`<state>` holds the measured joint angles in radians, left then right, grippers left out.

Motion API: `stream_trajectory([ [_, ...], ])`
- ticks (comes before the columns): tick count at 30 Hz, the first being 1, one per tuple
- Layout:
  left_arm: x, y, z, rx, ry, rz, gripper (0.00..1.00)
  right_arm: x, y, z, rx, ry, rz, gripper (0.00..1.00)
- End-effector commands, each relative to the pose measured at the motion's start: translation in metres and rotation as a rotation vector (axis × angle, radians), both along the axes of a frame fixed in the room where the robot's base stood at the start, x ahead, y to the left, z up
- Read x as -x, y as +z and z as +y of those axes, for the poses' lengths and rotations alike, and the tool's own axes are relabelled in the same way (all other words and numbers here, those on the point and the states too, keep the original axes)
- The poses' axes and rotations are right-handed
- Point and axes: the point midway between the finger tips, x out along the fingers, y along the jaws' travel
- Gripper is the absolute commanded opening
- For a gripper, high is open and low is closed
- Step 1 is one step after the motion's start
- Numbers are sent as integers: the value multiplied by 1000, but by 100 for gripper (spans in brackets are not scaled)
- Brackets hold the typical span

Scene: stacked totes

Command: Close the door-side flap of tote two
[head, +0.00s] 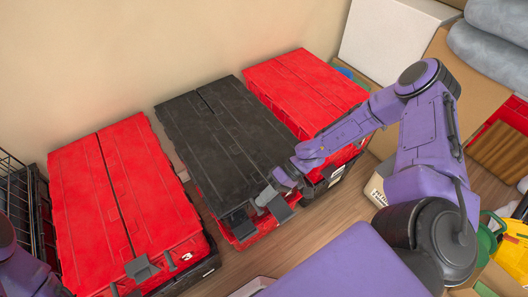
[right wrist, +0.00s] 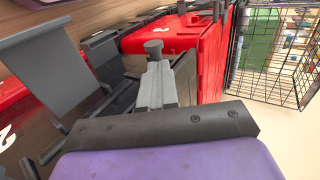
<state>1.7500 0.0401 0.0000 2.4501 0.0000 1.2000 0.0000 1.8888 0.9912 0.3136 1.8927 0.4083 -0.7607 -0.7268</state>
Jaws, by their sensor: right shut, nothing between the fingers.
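Three lidded totes stand side by side along the wall in the head view. The middle tote has two black flaps (head: 215,135) over a red body (head: 240,238). Both black flaps lie flat or nearly flat, meeting at a lengthwise seam. My right gripper (head: 264,198) is shut and empty at the near end of the right black flap, close to its grey plates (head: 280,208); contact cannot be told. In the right wrist view, grey parts (right wrist: 155,75) stand beyond the dark mount. A pale "2" (right wrist: 5,136) shows at the left edge. My left gripper is out of frame.
The left tote (head: 120,190) and right tote (head: 305,85) have red flaps, lying flat. A wire basket (head: 18,205) stands at far left. A white box (head: 390,35) and cardboard are behind at right. Wooden floor (head: 325,215) is open in front.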

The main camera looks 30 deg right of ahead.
Motion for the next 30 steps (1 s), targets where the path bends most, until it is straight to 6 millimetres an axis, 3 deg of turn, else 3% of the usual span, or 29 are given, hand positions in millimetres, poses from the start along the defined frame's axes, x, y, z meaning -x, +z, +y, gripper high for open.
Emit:
stream_trajectory([
  [17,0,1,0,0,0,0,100,0,1,0,0,0,0,0],
  [20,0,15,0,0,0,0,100,-1,16,-1,0,1,0,0],
  [24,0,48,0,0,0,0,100,-3,55,-5,0,10,-2,0],
  [25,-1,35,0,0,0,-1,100,-5,43,-18,2,4,-3,0],
  [30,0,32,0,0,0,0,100,-7,48,-64,2,6,-4,0],
])
